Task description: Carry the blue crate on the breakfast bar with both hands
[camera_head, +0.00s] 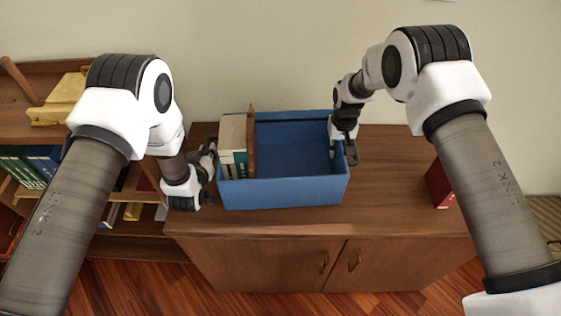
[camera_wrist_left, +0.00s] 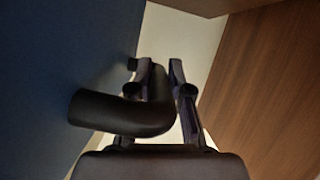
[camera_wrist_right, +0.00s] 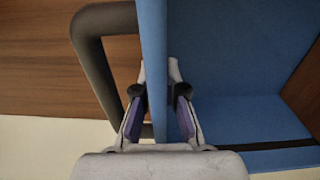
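The blue crate (camera_head: 285,193) rests on the wooden cabinet top, seemingly level. Several upright books (camera_head: 232,140) and a wooden divider (camera_head: 251,145) stand at its left end; the rest of its inside looks empty. My left gripper (camera_head: 209,158) is at the left end. In the left wrist view, its fingers close around the dark handle (camera_wrist_left: 120,114) beside the blue wall. My right gripper (camera_head: 347,153) points down at the right end. In the right wrist view, its fingers straddle the blue wall (camera_wrist_right: 153,40) and look closed on it; the right handle (camera_wrist_right: 85,45) lies outside them.
The cabinet top (camera_head: 395,180) is clear right of the crate up to a red book (camera_head: 440,185). A shelf unit with books (camera_head: 35,163) stands at the left, and a plain wall (camera_head: 250,50) rises close behind. Cabinet doors (camera_head: 270,265) face the wooden floor (camera_head: 130,285).

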